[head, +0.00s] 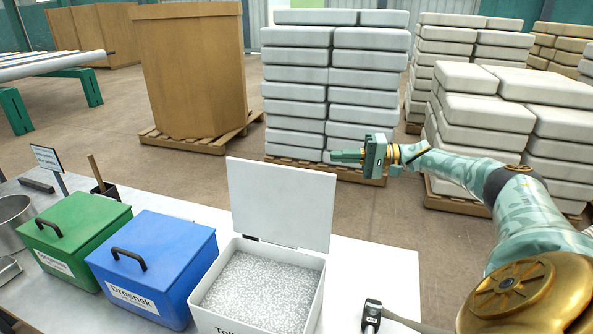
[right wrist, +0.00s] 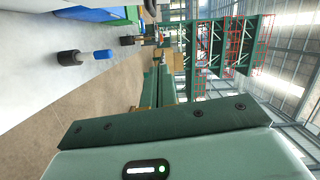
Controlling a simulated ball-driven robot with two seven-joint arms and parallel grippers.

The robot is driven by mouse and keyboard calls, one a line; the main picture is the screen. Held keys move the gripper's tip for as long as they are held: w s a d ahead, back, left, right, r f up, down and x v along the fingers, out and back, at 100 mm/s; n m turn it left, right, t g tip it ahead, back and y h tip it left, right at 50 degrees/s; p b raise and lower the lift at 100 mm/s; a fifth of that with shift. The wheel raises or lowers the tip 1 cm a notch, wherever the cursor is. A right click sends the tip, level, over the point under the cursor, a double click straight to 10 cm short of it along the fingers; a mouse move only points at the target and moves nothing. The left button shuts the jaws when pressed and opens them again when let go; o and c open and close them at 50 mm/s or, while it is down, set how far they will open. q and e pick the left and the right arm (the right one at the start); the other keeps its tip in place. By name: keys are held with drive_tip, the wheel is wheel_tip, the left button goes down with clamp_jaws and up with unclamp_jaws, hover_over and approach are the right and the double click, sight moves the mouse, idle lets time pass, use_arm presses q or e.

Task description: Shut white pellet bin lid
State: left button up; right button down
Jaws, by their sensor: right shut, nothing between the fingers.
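The white pellet bin (head: 313,312) stands on the table, full of whitish pellets. Its white lid (head: 282,203) is open and stands nearly upright at the bin's back edge, leaning slightly back. My right gripper (head: 338,157) is shut and empty. In the head view it appears just to the right of the lid's upper right edge, pointing left, raised above table height. I see a gap between its fingertips and the lid in the picture, but the depth between them is hard to judge. My left gripper is in neither view.
A blue bin (head: 180,243) and a green bin (head: 95,215), both with closed, handled lids, stand left of the white bin. Stacked bags on pallets (head: 333,85) stand behind the table.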

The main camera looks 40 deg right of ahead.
drive_tip(key=w+a+f+p, duration=0.1)
drive_tip(key=w+a, duration=0.4)
drive_tip(key=a, duration=0.5)
drive_tip(key=shift+w+f, duration=0.15)
drive_tip(key=shift+w, duration=0.25)
